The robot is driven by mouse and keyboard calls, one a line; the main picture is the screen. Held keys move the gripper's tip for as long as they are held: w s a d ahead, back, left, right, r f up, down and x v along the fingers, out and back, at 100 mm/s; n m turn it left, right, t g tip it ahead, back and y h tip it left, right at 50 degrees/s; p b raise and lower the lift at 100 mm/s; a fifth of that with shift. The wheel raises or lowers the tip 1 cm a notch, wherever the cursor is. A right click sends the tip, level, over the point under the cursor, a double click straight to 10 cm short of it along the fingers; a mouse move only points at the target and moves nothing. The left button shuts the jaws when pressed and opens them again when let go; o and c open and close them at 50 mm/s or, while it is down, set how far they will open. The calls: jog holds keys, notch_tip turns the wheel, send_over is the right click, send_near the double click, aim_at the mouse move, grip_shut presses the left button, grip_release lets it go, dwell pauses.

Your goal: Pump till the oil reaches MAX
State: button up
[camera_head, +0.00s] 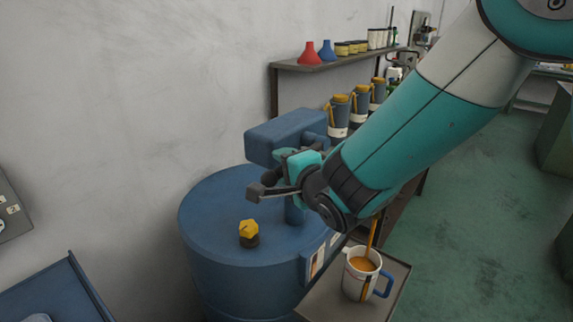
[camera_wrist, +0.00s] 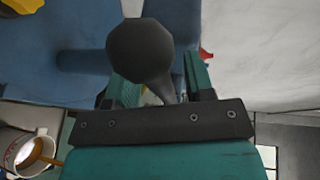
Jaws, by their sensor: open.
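A blue oil drum (camera_head: 215,215) carries a blue pump head (camera_head: 287,135) on its top. A dark lever with a rounded knob (camera_wrist: 140,48) lies between the fingers of my gripper (camera_wrist: 160,82), which is open around it. In the head view my gripper (camera_head: 283,178) is beside the pump head, above the drum. A white jug with a blue handle (camera_head: 352,282) stands at the drum's right and holds orange oil (camera_head: 362,264). An orange oil stream (camera_head: 373,235) falls into it. The jug also shows in the wrist view (camera_wrist: 17,140). The MAX mark is not readable.
The jug's grey stand (camera_head: 325,300) is beside the drum. A yellow cap (camera_head: 249,229) sits on the drum lid. Behind, a shelf (camera_head: 300,65) holds a red funnel (camera_head: 310,54), a blue funnel (camera_head: 327,51) and tins; several dark jugs (camera_head: 340,112) stand below. Green floor (camera_head: 470,230) is clear at right.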

grip_shut()
jog(key=shift+w+d+r+m+g+p, duration=0.15)
jog(key=shift+r+m+g, duration=0.1)
jog(key=shift+r+m, duration=0.35)
jog(key=shift+r+m+g+p, duration=0.1)
jog(key=shift+r+m+g, duration=0.2)
jog(key=shift+r, duration=0.5)
jog(key=shift+w+d+r+m+g+p, duration=0.15)
jog(key=shift+r+m+g, duration=0.2)
jog(key=shift+r, duration=0.35)
jog(key=shift+a, duration=0.1)
grip_release()
jog(key=shift+s, duration=0.1)
jog(key=b+v, duration=0.4)
jog(key=v, duration=1.3)
jog(key=shift+d+b, duration=0.25)
jog(key=shift+b, duration=0.05)
jog(key=shift+s+f, duration=0.1)
